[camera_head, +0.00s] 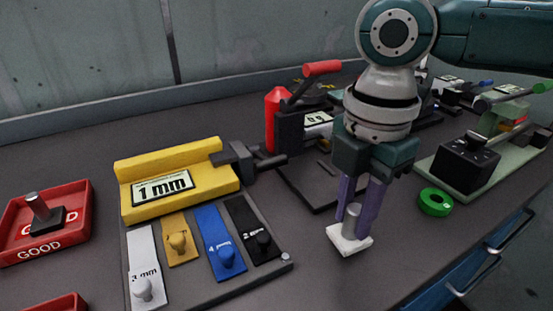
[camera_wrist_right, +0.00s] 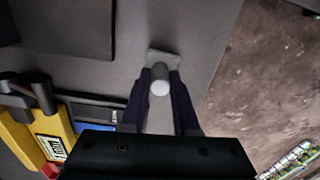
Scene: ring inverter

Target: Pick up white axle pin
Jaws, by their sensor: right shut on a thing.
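The white axle pin (camera_head: 349,238) has a square white base and a grey upright post. It stands upright at the table's front right in the head view. My right gripper (camera_head: 357,212) comes down from above with its purple fingers on either side of the post, shut on it. In the right wrist view the post's round top (camera_wrist_right: 160,87) sits between the two fingers (camera_wrist_right: 160,100), with part of the base (camera_wrist_right: 163,57) showing beyond. I cannot tell whether the base still touches the table. My left gripper is not in view.
A yellow 1 mm block (camera_head: 180,180) and a row of coloured gauge plates (camera_head: 222,240) lie left. A red GOOD tray (camera_head: 75,205) is far left. A green ring (camera_head: 435,202) and a black fixture (camera_head: 468,162) stand right. The table's front edge is close.

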